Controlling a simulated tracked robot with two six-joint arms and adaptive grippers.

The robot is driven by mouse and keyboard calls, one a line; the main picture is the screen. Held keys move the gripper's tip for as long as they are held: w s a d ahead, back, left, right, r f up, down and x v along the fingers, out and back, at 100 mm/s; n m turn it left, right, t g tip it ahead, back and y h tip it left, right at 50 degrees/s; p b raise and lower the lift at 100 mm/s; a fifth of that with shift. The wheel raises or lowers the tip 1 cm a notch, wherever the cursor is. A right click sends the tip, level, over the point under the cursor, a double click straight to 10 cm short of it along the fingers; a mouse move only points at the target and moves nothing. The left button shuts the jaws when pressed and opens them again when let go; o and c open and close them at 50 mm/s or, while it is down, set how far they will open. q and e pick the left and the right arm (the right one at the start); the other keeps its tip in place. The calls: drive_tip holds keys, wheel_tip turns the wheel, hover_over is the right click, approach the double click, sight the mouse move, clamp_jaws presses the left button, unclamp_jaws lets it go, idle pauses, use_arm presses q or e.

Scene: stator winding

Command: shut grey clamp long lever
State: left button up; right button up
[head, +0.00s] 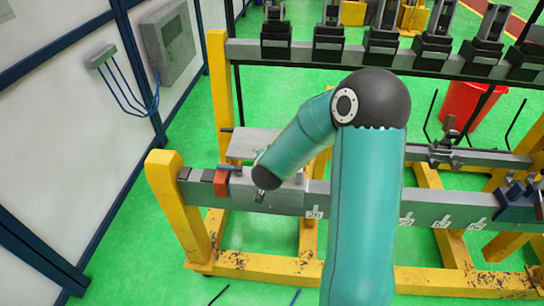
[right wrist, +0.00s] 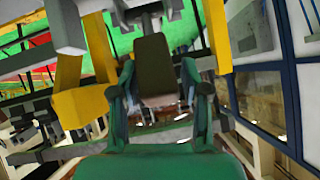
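In the right wrist view, my right gripper (right wrist: 158,75) has its two dark green fingers spread apart. A dark grey, paddle-shaped part (right wrist: 155,62) shows between them, with gaps on both sides; I cannot tell whether it is the clamp's long lever. In the head view, a teal arm rises from the bottom and bends down left. Its dark end is over a grey block (head: 282,199) on the front beam, beside a small metal part (head: 260,194). The fingers and most of any clamp there are hidden. My left gripper is not in view.
The grey front beam (head: 345,203) rests on a yellow frame (head: 180,205). A red block (head: 221,180) and a flat grey plate (head: 254,144) are near the arm's end. Dark clamps line the rear beam (head: 350,55). A red bucket (head: 470,103) stands right. Green floor is open at left.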

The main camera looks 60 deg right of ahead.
drive_tip(key=shift+o, duration=0.6)
drive_tip(key=shift+w+a+f, duration=0.1)
drive_tip(key=shift+a+f, duration=0.05)
drive_tip(key=v, duration=1.2)
